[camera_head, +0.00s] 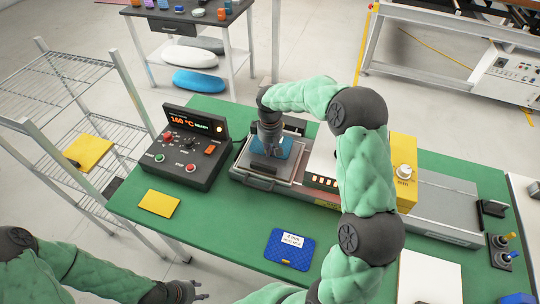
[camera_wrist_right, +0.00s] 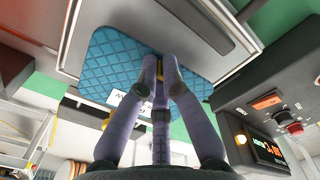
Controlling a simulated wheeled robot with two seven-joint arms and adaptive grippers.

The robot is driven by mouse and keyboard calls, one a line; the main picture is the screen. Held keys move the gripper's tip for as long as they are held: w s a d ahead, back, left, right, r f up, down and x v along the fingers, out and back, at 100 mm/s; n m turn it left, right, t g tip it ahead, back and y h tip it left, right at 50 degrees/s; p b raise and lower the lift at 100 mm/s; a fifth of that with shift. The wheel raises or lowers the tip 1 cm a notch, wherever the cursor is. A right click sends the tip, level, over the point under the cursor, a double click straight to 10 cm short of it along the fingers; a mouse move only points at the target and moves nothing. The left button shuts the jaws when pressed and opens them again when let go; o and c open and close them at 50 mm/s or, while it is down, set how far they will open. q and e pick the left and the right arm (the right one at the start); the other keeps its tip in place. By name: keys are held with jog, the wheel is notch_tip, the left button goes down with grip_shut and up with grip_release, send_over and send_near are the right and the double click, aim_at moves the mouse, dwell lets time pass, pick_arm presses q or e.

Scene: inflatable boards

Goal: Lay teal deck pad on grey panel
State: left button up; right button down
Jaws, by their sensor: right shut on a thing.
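The teal deck pad (camera_head: 284,149) is at the heating machine in the middle of the table, partly hidden by my right gripper (camera_head: 268,150). In the right wrist view the quilted pad (camera_wrist_right: 112,64) shows a white label, and my right gripper (camera_wrist_right: 160,68) is shut on its yellow edge tab. The grey panel (camera_head: 252,167) lies flat on the machine's left part, under and around the pad. I cannot tell whether the pad touches it. My left gripper (camera_head: 188,292) is over the floor at the lower left, away from the pad; its finger opening is unclear.
A control box (camera_head: 186,150) stands left of the machine. A blue pad (camera_head: 289,250) and a yellow pad (camera_head: 159,203) lie on the green table (camera_head: 225,232). A wire rack (camera_head: 75,90) stands at the left. The table's front left is mostly clear.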

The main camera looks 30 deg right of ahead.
jog(key=shift+f+b, duration=0.3)
jog(key=shift+f, duration=1.1)
jog(key=shift+f, duration=0.1)
jog(key=c, duration=1.4)
grip_release()
notch_tip(320, 180, up, 12)
jog(key=p, duration=0.2)
jog(key=shift+p, duration=0.4)
